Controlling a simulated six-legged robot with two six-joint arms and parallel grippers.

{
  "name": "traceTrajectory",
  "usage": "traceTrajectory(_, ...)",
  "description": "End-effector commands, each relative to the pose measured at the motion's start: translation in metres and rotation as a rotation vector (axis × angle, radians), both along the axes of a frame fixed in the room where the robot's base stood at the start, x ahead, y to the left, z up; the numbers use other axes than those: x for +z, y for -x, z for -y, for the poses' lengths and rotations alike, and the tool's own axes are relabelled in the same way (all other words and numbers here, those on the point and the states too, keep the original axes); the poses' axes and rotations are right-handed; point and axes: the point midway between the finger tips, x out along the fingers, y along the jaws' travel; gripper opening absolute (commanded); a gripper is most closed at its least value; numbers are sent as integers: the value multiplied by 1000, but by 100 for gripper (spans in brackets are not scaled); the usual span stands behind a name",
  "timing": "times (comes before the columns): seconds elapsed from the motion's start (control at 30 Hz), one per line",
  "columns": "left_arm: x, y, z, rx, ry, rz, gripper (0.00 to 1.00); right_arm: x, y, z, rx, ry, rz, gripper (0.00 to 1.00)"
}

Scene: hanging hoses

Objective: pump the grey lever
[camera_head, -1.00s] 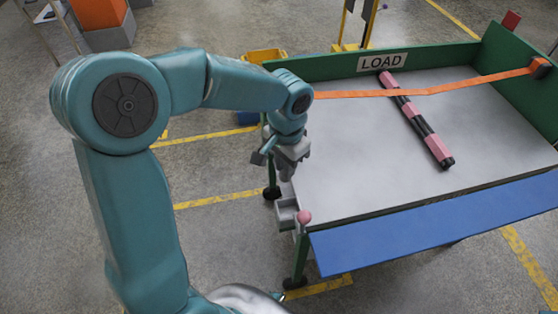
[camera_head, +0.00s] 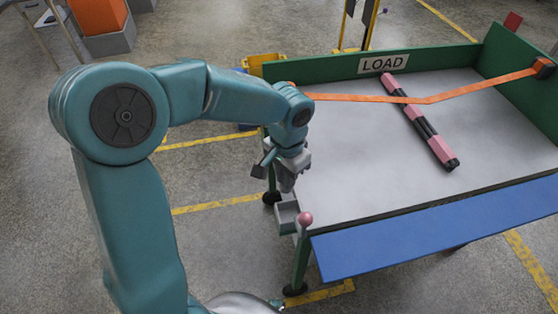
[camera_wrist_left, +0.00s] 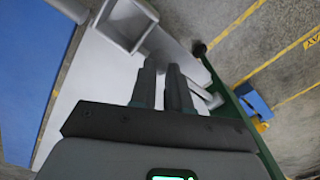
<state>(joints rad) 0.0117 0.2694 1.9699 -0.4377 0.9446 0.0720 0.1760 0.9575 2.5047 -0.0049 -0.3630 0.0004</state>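My left gripper (camera_head: 287,184) points down at the left edge of the table, just behind a small grey open box (camera_head: 287,213). In the left wrist view my left gripper (camera_wrist_left: 162,72) has its two dark fingers a little apart, with a narrow gap and nothing clearly held between them. A light grey bar-like part (camera_wrist_left: 204,97) shows beside the fingers; I cannot tell if it is the grey lever. A pink ball knob (camera_head: 305,218) stands on a short post by the box. No grey lever is clearly recognisable. My right gripper is not in view.
The grey-topped table (camera_head: 350,180) has green side boards and a LOAD sign (camera_head: 383,63). A blue panel (camera_head: 440,230) runs along the front. Floor left of the table is open.

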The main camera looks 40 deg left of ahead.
Motion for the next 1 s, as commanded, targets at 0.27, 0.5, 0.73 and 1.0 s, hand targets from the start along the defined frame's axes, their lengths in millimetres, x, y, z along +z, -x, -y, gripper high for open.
traceTrajectory(0.27,-7,0,0,0,1,-2,15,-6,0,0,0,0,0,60)
traceTrajectory(0.5,-19,0,1,0,1,-1,15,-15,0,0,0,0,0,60)
traceTrajectory(0.73,-5,0,0,0,1,-1,15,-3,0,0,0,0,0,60)
traceTrajectory(1.0,23,-2,-1,0,1,-1,15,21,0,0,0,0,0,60)
